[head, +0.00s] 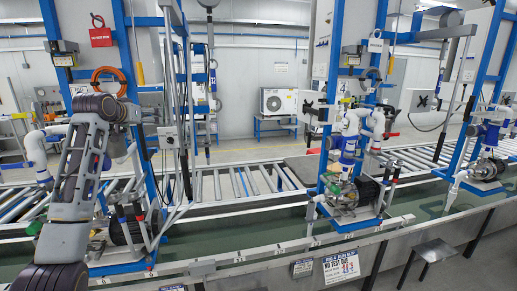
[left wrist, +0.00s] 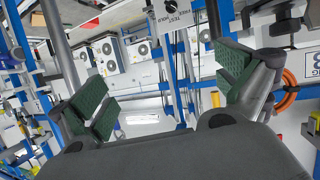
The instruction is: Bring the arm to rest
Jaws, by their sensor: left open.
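My left arm (head: 82,165) rises from the bottom left of the head view, in front of a pump station. Its far end is up near the blue frame, and the gripper's fingers cannot be made out clearly there. In the left wrist view my left gripper (left wrist: 165,92) is open, with its two green ribbed pads wide apart and nothing between them. Behind the pads are blue frame posts and wall units, at a distance. My right gripper is in neither view.
A roller conveyor (head: 235,186) runs behind the stations. A pump station (head: 345,190) stands at centre, another (head: 488,165) at right. A blue post (head: 128,60) and an orange hose coil (head: 108,80) are close to my left arm. A small stool (head: 432,252) stands at lower right.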

